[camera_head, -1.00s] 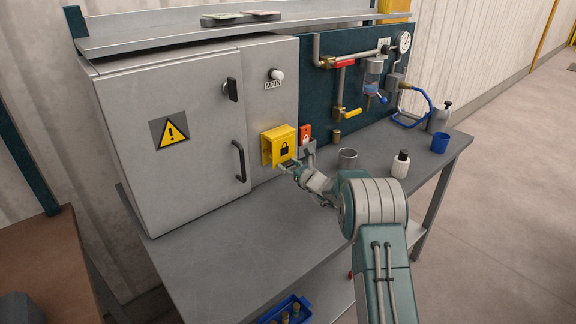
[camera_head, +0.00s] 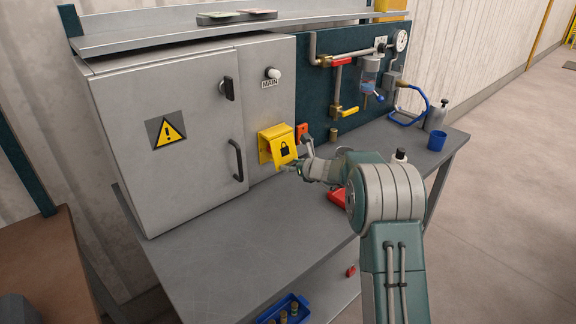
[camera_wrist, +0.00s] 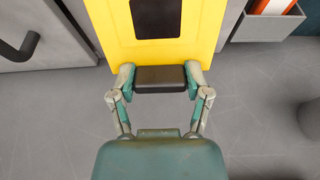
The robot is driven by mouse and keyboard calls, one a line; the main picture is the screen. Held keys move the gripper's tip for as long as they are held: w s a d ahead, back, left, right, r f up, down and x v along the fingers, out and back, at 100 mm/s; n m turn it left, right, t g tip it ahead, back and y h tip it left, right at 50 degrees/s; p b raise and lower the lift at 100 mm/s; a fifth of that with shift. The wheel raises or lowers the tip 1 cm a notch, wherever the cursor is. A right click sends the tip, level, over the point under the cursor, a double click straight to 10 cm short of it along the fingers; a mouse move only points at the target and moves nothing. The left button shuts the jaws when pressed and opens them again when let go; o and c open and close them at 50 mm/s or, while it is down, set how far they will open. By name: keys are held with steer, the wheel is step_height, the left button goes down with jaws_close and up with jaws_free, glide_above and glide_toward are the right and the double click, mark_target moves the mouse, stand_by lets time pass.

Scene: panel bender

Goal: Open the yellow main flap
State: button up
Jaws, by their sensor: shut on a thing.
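In the wrist view the flap (camera_wrist: 200,30) fills the top middle. A dark grip bar (camera_wrist: 160,86) runs along its lower edge. My gripper (camera_head: 297,166) is at this lower edge, and in the wrist view my gripper (camera_wrist: 160,78) has a finger at each end of the bar, shut on it. In the head view the bar is too small to make out.
The cabinet door handle (camera_head: 236,160) is to the left. A red object (camera_head: 338,198) lies on the bench partly behind my arm. The bench front left is clear.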

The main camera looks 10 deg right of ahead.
steer(key=shift+s+d+r+g+h, duration=0.35)
steer(key=shift+s+r+g+h, duration=0.3)
steer(key=shift+g, duration=0.3)
steer(key=shift+s+d+r+g+h, duration=0.35)
steer(key=shift+s+r+g+h, duration=0.1)
steer(key=shift+r+g, duration=0.4)
step_height(320, 180, up, 6)
steer(key=s+d+g+h, duration=0.1)
steer(key=s+g+h, duration=0.1)
steer(key=g, duration=0.1)
steer(key=shift+g, duration=0.3)
steer(key=shift+w+a+r, duration=0.1)
steer(key=shift+w+r, duration=0.05)
steer(key=shift+r, duration=0.6)
steer(key=shift+w+a+r, duration=0.1)
steer(key=shift+w+r, duration=0.05)
steer(key=shift+r, duration=0.55)
steer(key=o, duration=1.3)
steer(key=shift+o, duration=0.2)
steer(key=shift+d, duration=0.1)
